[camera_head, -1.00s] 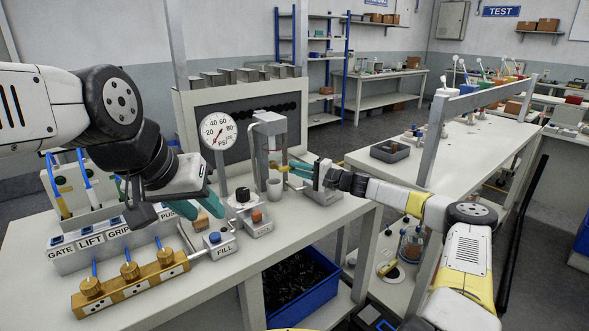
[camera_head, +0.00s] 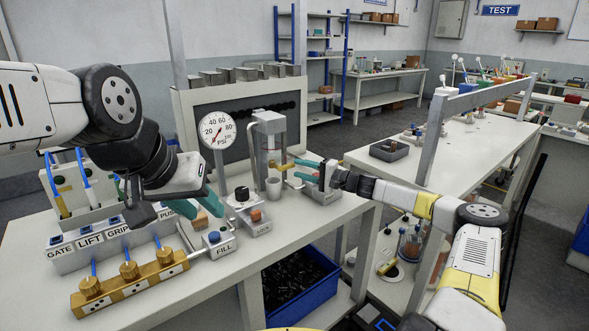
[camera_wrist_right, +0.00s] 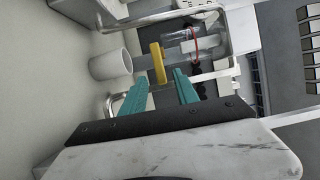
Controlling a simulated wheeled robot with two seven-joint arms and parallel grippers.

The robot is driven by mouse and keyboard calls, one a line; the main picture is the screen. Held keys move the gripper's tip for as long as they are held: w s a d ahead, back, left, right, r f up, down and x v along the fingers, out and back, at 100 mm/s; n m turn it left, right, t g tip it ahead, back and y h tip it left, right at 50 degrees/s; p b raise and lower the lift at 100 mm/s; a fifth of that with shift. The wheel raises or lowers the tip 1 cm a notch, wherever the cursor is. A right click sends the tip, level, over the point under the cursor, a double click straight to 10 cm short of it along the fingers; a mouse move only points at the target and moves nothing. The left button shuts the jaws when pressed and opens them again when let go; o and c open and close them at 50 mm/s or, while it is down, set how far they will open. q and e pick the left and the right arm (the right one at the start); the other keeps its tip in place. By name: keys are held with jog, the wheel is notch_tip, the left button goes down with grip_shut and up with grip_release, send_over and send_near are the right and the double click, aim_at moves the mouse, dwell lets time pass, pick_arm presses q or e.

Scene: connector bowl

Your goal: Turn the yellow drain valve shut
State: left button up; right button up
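The yellow drain valve handle (camera_head: 283,166) sits at the foot of the clear column on the test stand. In the right wrist view the handle (camera_wrist_right: 158,63) stands as a yellow bar just beyond my fingertips. My right gripper (camera_head: 307,171) is open, with its two teal fingers apart and nothing between them. In the wrist view the open right gripper (camera_wrist_right: 160,82) points at the handle; I cannot see contact. My left gripper (camera_head: 196,206) is open and empty above the labelled button box (camera_head: 92,249), away from the valve.
A round pressure gauge (camera_head: 217,130) and a white cup (camera_head: 273,188) stand close to the valve. The FILL box (camera_head: 220,243) and a brass manifold (camera_head: 130,280) are in front. A blue bin (camera_head: 302,292) sits below the bench.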

jog(key=v, duration=0.5)
jog(key=shift+s+d, duration=0.1)
jog(key=shift+d, duration=0.1)
jog(key=s+a+r+n+g+h, duration=0.1)
jog(key=s+a+n+g+h, duration=0.55)
jog(key=s+a, duration=0.75)
jog(key=s+d+r+t+h, duration=0.1)
jog(key=s+d+r, duration=0.4)
jog(key=s, duration=0.5)
jog(key=s+d+r+t+h, duration=0.1)
jog(key=s+d+r+h, duration=0.2)
jog(key=s, duration=0.7)
jog(key=s+d+r+t+h, duration=0.1)
jog(key=s+d+r+h, duration=0.1)
jog(key=s+d+r, duration=0.6)
jog(key=s+d, duration=0.1)
jog(key=s, duration=0.2)
jog(key=shift+d, duration=0.35)
